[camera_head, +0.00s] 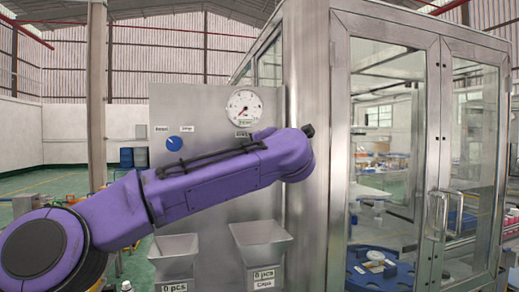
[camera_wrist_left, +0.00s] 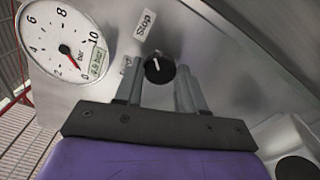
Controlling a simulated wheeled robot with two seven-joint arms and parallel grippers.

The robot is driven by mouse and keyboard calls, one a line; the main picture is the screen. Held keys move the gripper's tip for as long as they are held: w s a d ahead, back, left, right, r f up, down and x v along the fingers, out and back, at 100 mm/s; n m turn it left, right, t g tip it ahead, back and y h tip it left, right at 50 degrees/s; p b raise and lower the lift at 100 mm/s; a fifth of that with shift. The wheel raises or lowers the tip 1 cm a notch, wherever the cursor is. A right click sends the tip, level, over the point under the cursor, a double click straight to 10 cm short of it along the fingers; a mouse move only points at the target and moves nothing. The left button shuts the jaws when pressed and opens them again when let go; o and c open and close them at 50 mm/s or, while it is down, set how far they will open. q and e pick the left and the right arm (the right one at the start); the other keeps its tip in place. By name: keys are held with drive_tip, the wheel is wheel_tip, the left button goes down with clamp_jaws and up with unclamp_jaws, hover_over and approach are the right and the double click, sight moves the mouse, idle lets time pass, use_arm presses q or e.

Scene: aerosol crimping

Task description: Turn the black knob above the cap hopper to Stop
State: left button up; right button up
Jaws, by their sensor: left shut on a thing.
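The black knob (camera_wrist_left: 158,70) is on the metal panel in the left wrist view. A white mark shows on its upper-left side. A "Stop" label (camera_wrist_left: 146,22) is above it, and a second label (camera_wrist_left: 126,66) is partly covered by a finger. My left gripper (camera_wrist_left: 160,72) is shut on the knob, with one finger on each side. In the head view my purple arm crosses the panel and hides the knob and the gripper. The cap hopper (camera_head: 260,237), marked "0 pcs Caps", is below the arm. My right gripper is out of view.
A pressure gauge (camera_head: 244,107) is above the arm and shows in the left wrist view (camera_wrist_left: 62,45). A blue knob (camera_head: 174,143) is further left on the panel. A second hopper (camera_head: 175,250) stands left of the cap hopper. A glass-doored cabinet (camera_head: 339,130) rises on the right.

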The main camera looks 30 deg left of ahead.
use_arm(q)
drive_tip(key=shift+a, duration=0.1)
drive_tip(key=o, duration=1.1)
drive_tip(key=shift+a, duration=0.1)
drive_tip(key=shift+c, duration=0.2)
drive_tip(key=b+v, duration=0.4)
drive_tip(key=v, duration=0.6)
drive_tip(key=shift+s+a+f, duration=0.1)
drive_tip(key=shift+s, duration=0.05)
